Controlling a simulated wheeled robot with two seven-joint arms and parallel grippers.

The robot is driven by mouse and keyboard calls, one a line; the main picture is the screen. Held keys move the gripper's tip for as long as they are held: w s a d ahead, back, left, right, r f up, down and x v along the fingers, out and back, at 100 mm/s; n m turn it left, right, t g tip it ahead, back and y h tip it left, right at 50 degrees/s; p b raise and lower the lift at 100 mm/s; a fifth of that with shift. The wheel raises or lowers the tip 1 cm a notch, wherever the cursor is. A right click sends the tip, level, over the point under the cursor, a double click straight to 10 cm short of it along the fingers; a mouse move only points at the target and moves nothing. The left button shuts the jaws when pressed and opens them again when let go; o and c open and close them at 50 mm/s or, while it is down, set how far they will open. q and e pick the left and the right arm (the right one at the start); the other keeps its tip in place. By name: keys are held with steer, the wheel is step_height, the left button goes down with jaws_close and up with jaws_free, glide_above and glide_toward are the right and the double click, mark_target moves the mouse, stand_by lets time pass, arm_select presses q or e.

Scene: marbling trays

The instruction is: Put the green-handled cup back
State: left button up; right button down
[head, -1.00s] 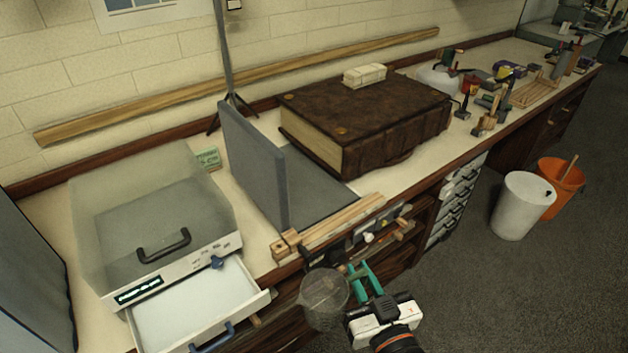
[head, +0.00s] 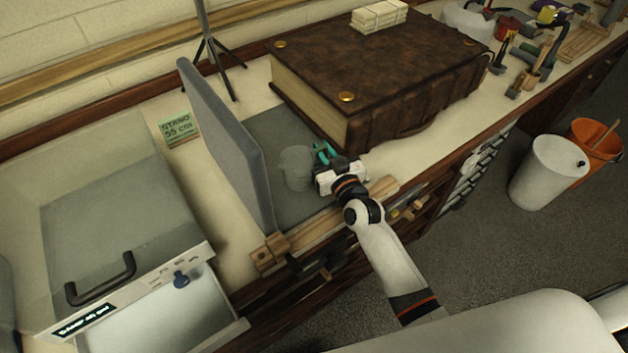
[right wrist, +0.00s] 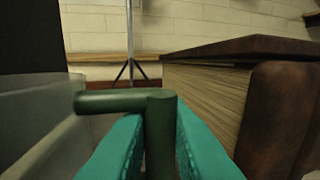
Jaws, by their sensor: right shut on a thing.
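The cup (head: 296,167) is a clear, greyish vessel. In the head view it is over the grey mat (head: 292,207) between the upright grey panel (head: 225,140) and the big brown book (head: 375,62). My right gripper (head: 322,156), with teal fingers, is shut on its dark green handle (right wrist: 158,130), seen close in the right wrist view. The cup's wall (right wrist: 40,120) fills the left of that view. I cannot tell whether the cup's base touches the mat. My left gripper is not in view.
A clear-lidded box with a black handle (head: 100,280) and an open drawer stands at the left. A wooden strip (head: 320,222) edges the bench front.

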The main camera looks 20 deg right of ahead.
steer(key=f, duration=0.3)
steer(key=shift+w+d, duration=0.1)
steer(key=shift+w, duration=0.1)
steer(key=shift+f, duration=0.3)
steer(key=shift+f+b, duration=0.45)
steer(key=shift+f, duration=1.15)
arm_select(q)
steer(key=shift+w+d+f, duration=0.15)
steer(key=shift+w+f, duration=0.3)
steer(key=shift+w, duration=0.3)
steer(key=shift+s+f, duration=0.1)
arm_select(e)
steer(key=shift+s, duration=0.1)
steer(key=c, duration=1.8)
jaws_free()
steer(key=shift+f, duration=0.15)
steer(key=o, duration=0.4)
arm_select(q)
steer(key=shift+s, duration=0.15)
